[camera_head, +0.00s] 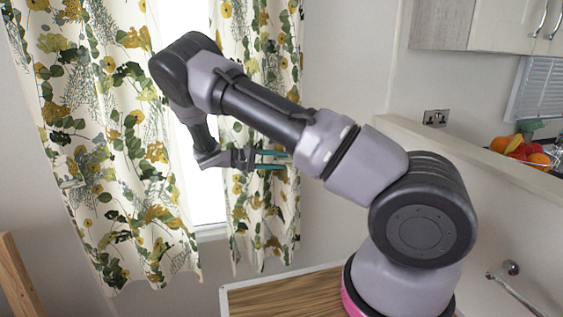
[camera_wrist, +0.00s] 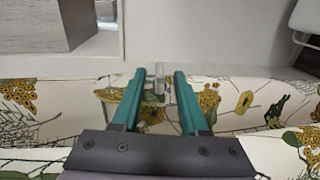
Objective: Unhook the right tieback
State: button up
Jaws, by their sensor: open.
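The right curtain (camera_head: 262,215), white with yellow and green leaf print, hangs at the right of the window. My gripper (camera_head: 286,160) is at this curtain's right part, about mid-height, its teal fingers pointing right. In the wrist view my gripper (camera_wrist: 160,74) is open, with the fingers apart. A small pale, upright hook-like piece (camera_wrist: 159,80) shows between the fingertips, in front of the wall; I cannot tell whether they touch it. Printed cloth (camera_wrist: 235,97) lies around and behind the fingers. The right tieback itself cannot be made out clearly in either view.
The left curtain (camera_head: 110,150) hangs across the bright window (camera_head: 203,185). A wooden top (camera_head: 285,295) lies below the right curtain. A fruit basket (camera_head: 535,158) stands on a ledge at the right, below a wall cupboard (camera_head: 485,25). A socket (camera_head: 436,118) is on the wall.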

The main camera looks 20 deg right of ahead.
jog(key=a+r, duration=0.1)
jog(key=a, duration=0.8)
jog(key=shift+r, duration=0.3)
